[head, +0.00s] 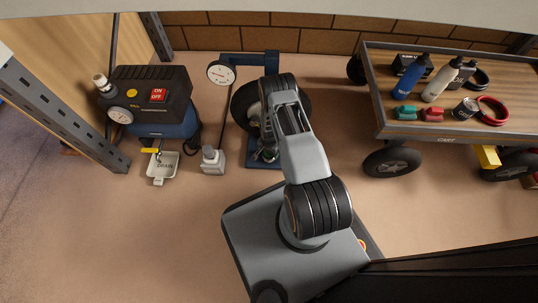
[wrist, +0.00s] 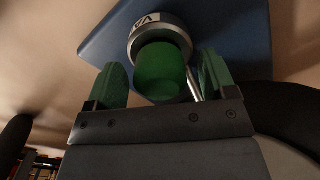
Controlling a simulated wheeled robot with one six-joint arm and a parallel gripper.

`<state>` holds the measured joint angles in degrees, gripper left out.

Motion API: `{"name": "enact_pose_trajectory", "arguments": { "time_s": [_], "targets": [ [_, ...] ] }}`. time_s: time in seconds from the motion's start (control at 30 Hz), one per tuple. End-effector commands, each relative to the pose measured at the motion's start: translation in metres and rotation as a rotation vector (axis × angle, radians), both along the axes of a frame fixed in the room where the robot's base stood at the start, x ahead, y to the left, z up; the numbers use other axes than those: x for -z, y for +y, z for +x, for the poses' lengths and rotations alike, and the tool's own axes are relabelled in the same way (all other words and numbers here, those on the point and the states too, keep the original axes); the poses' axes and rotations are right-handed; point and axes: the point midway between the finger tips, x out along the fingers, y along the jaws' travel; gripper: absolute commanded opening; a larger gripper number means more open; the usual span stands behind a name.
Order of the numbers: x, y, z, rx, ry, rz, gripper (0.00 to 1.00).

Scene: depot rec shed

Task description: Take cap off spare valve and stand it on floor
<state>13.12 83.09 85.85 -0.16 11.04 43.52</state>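In the wrist view a green cylindrical cap (wrist: 160,75) sits at a round grey collar (wrist: 150,27) with partly readable lettering. My gripper (wrist: 162,62) has its two green-padded fingers on either side of the cap, with a narrow gap showing on each side. It looks open around the cap, not closed on it. A thin silver rod shows by the right finger. A blue plate (wrist: 105,45) lies behind. In the head view my arm hides most of the valve; the spare wheel (head: 241,104) shows beside it over a blue base (head: 255,160).
A compressor (head: 150,95) with a drain tray (head: 162,168) stands left. A small grey bottle-like unit (head: 212,160) and a gauge (head: 221,74) are nearby. A cart (head: 440,131) with bottles and caps stands right. Brown floor (head: 150,230) is clear at front left.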

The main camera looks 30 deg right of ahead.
Motion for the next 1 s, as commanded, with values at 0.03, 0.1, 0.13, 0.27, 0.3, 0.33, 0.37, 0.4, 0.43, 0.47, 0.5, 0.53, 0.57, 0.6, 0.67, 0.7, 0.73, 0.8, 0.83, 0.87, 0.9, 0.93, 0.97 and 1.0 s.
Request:
{"name": "enact_pose_trajectory", "arguments": {
  "time_s": [0.03, 0.1, 0.13, 0.27, 0.3, 0.33, 0.37, 0.4, 0.43, 0.47, 0.5, 0.53, 0.57, 0.6, 0.67, 0.7, 0.73, 0.8, 0.83, 0.87, 0.9, 0.93, 0.97, 1.0],
  "targets": [
    [0.000, 0.000, 0.000, 0.000, 0.000, 0.000, 0.72],
    [0.000, 0.000, 0.000, 0.000, 0.000, 0.000, 0.66],
    [0.000, 0.000, 0.000, 0.000, 0.000, 0.000, 0.63],
    [0.000, 0.000, 0.000, 0.000, 0.000, 0.000, 0.50],
    [0.000, 0.000, 0.000, 0.000, 0.000, 0.000, 0.47],
    [0.000, 0.000, 0.000, 0.000, 0.000, 0.000, 0.44],
    [0.000, 0.000, 0.000, 0.000, 0.000, 0.000, 0.41],
    [0.000, 0.000, 0.000, 0.000, 0.000, 0.000, 0.37],
    [0.000, 0.000, 0.000, 0.000, 0.000, 0.000, 0.34],
    [0.000, 0.000, 0.000, 0.000, 0.000, 0.000, 0.31],
    [0.000, 0.000, 0.000, 0.000, 0.000, 0.000, 0.27],
    [0.000, 0.000, 0.000, 0.000, 0.000, 0.000, 0.25],
    [0.000, 0.000, 0.000, 0.000, 0.000, 0.000, 0.25],
    [0.000, 0.000, 0.000, 0.000, 0.000, 0.000, 0.25],
    [0.000, 0.000, 0.000, 0.000, 0.000, 0.000, 0.25],
    [0.000, 0.000, 0.000, 0.000, 0.000, 0.000, 0.25],
    [-0.001, 0.000, 0.000, 0.000, 0.000, 0.000, 0.25],
    [-0.002, 0.000, 0.000, 0.000, 0.000, 0.000, 0.25],
    [-0.003, 0.000, 0.000, 0.000, 0.000, 0.000, 0.25],
    [-0.005, 0.000, 0.000, 0.000, 0.000, 0.000, 0.25],
    [-0.008, 0.000, 0.000, 0.000, 0.000, 0.000, 0.25],
    [-0.011, 0.000, 0.001, 0.000, -0.001, 0.000, 0.25],
    [-0.014, 0.000, 0.001, 0.000, -0.001, 0.000, 0.25],
    [-0.019, 0.000, 0.001, 0.000, -0.001, 0.000, 0.25]
  ]
}}
